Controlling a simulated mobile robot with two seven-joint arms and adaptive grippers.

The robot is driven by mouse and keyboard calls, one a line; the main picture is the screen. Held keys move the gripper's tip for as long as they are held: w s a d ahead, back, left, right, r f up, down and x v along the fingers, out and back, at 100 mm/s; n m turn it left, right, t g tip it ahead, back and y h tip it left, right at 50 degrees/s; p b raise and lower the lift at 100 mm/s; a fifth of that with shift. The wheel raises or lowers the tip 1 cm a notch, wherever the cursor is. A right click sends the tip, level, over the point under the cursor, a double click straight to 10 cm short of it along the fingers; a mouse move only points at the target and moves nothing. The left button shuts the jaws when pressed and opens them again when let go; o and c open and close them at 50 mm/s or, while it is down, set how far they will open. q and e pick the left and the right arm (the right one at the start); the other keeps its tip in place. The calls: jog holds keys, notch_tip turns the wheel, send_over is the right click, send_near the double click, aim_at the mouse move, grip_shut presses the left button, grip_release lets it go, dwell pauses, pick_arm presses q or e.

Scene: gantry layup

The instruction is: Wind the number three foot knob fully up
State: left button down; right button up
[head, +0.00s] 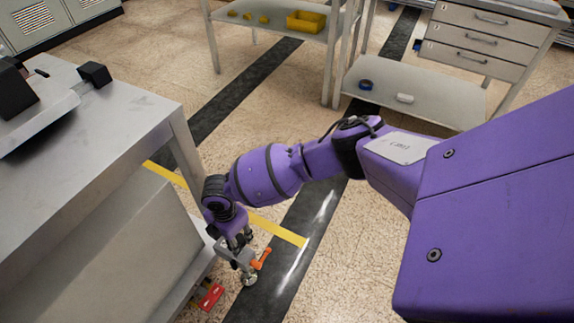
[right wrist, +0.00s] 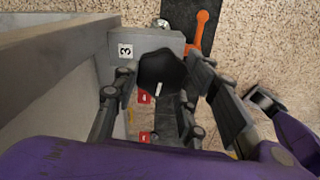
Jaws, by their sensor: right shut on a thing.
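The number three foot knob (right wrist: 162,72) is a black lobed knob with a small white mark on it, beside a grey bracket with a white "3" label (right wrist: 125,50) in the right wrist view. My right gripper (head: 236,243) reaches down at the table's near corner in the head view. Its fingers stand on either side of the knob and are shut on it. An orange lever (right wrist: 201,32) sticks out past the bracket; it also shows in the head view (head: 262,258) above a small caster (head: 249,280). The gripper hides the knob in the head view. My left gripper is out of view.
A grey metal table (head: 130,112) stands close on the left of my arm. Red tags (head: 210,297) sit low by its base. Open speckled floor with a black strip (head: 300,225) lies to the right. A shelf with a yellow bin (head: 306,21) and a drawer unit (head: 475,40) stand behind.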

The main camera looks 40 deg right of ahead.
jog(key=n, duration=0.3)
jog(key=w+n, duration=0.1)
jog(key=n, duration=0.1)
jog(key=shift+a+r+n, duration=0.2)
jog(key=shift+n, duration=0.2)
jog(key=shift+s, duration=0.1)
jog(key=shift+a, duration=0.1)
jog(key=o, duration=1)
jog(key=shift+f, duration=0.1)
